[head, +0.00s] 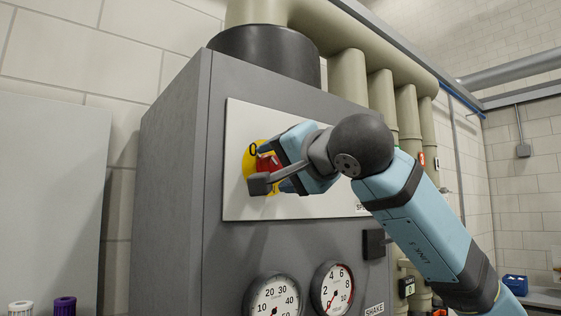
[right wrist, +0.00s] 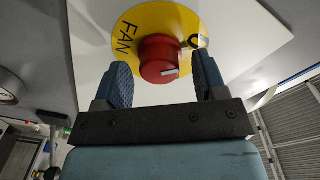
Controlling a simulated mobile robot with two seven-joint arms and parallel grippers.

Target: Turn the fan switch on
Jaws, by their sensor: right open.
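The fan switch is a red round knob on a yellow disc, mounted on a white panel (head: 240,205) of the grey machine. In the right wrist view the knob (right wrist: 157,58) has a pale pointer mark, and the yellow disc (right wrist: 178,22) reads "FAN" and a "0". In the head view the disc (head: 251,160) is partly hidden by my right gripper (head: 268,172). The right gripper is open, with its fingers (right wrist: 162,80) on either side of the knob; whether they touch it I cannot tell. My left gripper is not in view.
Two round gauges (head: 273,297) (head: 334,289) sit below the panel on the grey machine (head: 165,200). A dark block (head: 374,243) juts out right of them. Beige pipes (head: 380,95) run behind. Two small containers (head: 64,306) stand at the lower left.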

